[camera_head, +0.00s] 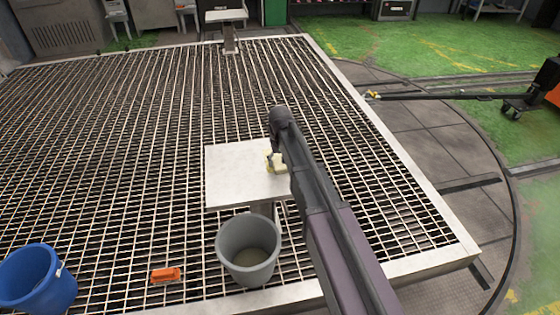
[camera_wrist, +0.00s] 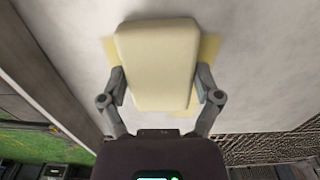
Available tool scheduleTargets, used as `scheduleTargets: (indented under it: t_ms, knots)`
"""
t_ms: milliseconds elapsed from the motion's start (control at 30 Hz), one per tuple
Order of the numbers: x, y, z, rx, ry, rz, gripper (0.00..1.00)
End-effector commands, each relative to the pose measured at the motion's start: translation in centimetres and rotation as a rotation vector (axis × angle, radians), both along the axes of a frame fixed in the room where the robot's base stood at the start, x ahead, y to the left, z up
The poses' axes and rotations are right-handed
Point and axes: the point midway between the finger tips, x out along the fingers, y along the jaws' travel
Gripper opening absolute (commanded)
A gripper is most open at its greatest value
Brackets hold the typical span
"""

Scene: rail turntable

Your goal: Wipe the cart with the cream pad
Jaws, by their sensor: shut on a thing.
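The cream pad (camera_wrist: 155,62) is a thick rounded block, held between the two fingers of my gripper (camera_wrist: 161,85) in the wrist view. In the head view the pad (camera_head: 280,166) is small and partly covered by my gripper (camera_head: 275,158). It is at the right edge of a pale, flat, square top (camera_head: 232,178), which looks like the cart. Yellowish stains (camera_wrist: 209,48) show on the pale surface around the pad. Whether the pad touches the surface is hard to tell. My arm hides the area right of the cart.
A grey bucket (camera_head: 248,275) stands just in front of the cart. A blue bucket (camera_head: 37,290) and an orange brush-like object (camera_head: 166,275) are at the front left. Metal grating (camera_head: 110,130) surrounds the cart, with a pale raised border (camera_head: 400,155) on the right.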

Motion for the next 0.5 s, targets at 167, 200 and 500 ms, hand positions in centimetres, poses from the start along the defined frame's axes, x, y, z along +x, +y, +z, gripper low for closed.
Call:
scheduleTargets:
  t_ms: [167,200,500]
  knots:
    - [-0.6,-0.1,0.0,-0.001,0.004,0.000,0.44]
    - [-0.8,-0.2,0.0,-0.001,0.004,0.000,0.44]
    - [-2.6,-0.7,0.1,-0.001,0.003,0.000,0.43]
